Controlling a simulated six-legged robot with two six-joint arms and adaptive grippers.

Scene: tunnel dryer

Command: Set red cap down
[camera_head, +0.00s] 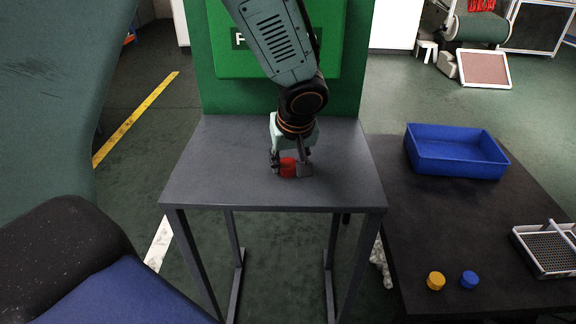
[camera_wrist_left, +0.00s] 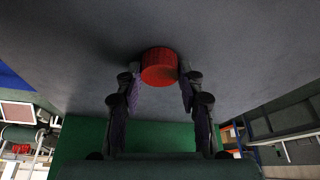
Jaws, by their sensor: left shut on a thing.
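The red cap (camera_head: 288,167) is at the small grey table (camera_head: 225,165), near the middle of its top. My left gripper (camera_head: 290,170) comes down from above and is shut on the cap, with one finger on each side of it. In the left wrist view the red cap (camera_wrist_left: 160,67) sits between the fingertips (camera_wrist_left: 159,78), close against the grey surface. I cannot tell whether the cap touches the tabletop or hangs just above it. My right gripper is in neither view.
A green panel (camera_head: 215,85) stands behind the grey table. To the right, a dark table (camera_head: 450,240) holds a blue bin (camera_head: 455,165), a yellow cap (camera_head: 436,281), a blue cap (camera_head: 469,280) and a metal basket (camera_head: 528,236). The grey tabletop around the cap is clear.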

